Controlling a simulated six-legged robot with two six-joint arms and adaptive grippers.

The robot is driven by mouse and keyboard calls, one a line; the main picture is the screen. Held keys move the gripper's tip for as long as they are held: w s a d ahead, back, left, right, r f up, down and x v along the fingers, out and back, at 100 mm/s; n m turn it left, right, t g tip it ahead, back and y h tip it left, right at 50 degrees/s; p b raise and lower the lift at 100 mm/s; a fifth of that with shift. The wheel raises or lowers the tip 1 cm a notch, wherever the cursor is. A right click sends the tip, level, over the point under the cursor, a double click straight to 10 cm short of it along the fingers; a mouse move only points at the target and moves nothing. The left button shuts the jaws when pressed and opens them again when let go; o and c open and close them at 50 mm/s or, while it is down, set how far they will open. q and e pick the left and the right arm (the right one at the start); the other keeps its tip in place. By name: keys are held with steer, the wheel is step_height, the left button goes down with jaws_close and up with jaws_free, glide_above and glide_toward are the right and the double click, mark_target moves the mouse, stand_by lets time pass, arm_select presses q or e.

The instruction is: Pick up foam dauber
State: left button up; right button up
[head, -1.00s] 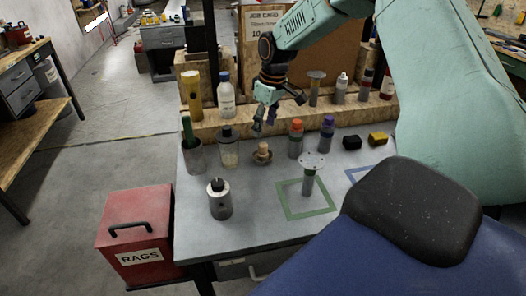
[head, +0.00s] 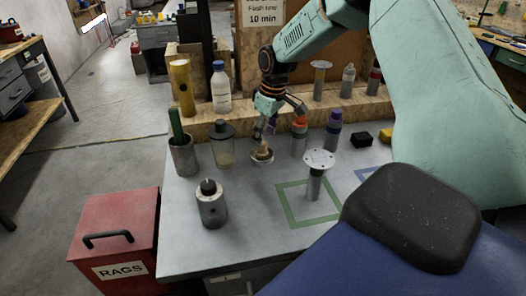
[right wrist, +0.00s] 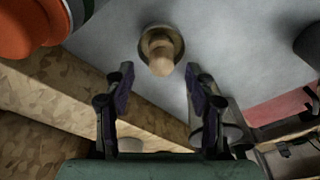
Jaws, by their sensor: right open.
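The foam dauber (head: 263,146) looks like a tan, rounded knob standing in a small round dish (head: 262,160) on the grey tabletop. In the right wrist view the dauber (right wrist: 160,52) sits upper centre, inside the dish's dark rim. My right gripper (head: 271,127) hangs just above and behind it in the head view. In the right wrist view the gripper (right wrist: 160,80) is open and empty, with the dauber lying beyond and between the two fingertips. My left gripper is not in view.
A lidded jar (head: 222,144) stands left of the dauber, and an orange-capped bottle (head: 299,135) close to its right. A disc-topped post (head: 316,175) stands by the green square outline (head: 290,212). A dark-topped canister (head: 211,205) is front left. A wooden ledge (head: 240,122) runs behind.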

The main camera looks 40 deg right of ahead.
steer(key=f, duration=0.3)
steer(key=w+f, duration=0.1)
steer(key=shift+a+f+b, duration=0.15)
steer(key=shift+a+b, duration=0.2)
steer(key=shift+s, duration=0.15)
steer(key=shift+d, duration=0.15)
steer(key=c, duration=1.1)
steer(key=shift+c, duration=0.2)
step_height(320, 180, up, 10)
steer(key=shift+p, duration=0.7)
